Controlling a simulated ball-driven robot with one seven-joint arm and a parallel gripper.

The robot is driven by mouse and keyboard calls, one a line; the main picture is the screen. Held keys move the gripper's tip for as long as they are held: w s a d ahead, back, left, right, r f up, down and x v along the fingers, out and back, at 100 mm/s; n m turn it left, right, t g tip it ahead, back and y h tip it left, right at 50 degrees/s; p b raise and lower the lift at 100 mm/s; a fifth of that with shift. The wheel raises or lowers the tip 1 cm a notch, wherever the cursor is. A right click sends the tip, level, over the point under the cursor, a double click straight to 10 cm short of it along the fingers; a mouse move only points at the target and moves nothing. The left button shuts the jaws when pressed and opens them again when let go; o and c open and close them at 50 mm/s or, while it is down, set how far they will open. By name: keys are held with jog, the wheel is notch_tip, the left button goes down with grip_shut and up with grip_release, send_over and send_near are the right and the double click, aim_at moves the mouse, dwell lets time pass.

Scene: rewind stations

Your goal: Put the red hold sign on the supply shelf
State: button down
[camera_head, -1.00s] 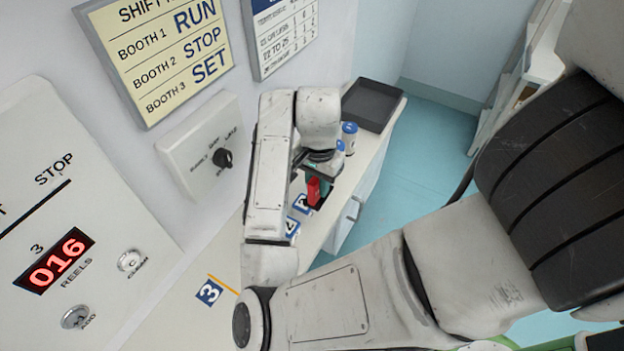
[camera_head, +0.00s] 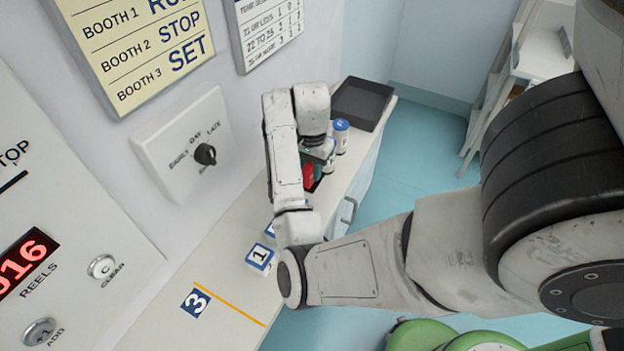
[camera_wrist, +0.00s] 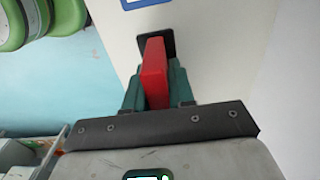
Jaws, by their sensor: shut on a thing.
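The red hold sign (camera_head: 308,175) is between my gripper's fingers above the white counter (camera_head: 225,250). My gripper (camera_wrist: 156,88) has green fingers shut on the sign in the wrist view, where the sign shows as a red slab (camera_wrist: 154,68). A dark piece (camera_wrist: 168,42) shows at the sign's far end; I cannot tell whether it is the sign's foot or a pad on the counter. My arm partly hides the sign in the head view. A white shelf unit (camera_head: 545,55) stands at the top right; I cannot tell whether it is the supply shelf.
White bottles with blue caps (camera_head: 341,136) stand close beyond my gripper, before a dark tray (camera_head: 361,103). Blue number tiles (camera_head: 260,258) lie on the counter nearer me. A dial box (camera_head: 185,143) is on the wall at left. Pale blue floor (camera_head: 425,145) is clear.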

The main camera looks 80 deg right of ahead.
aim_at(312, 178)
jog(key=shift+d+f+p, duration=0.1)
jog(key=shift+f+p, duration=0.35)
jog(key=shift+f, duration=1.2)
jog(key=shift+f, duration=0.1)
jog(key=c, duration=1)
grip_release()
jog(key=shift+o, duration=0.2)
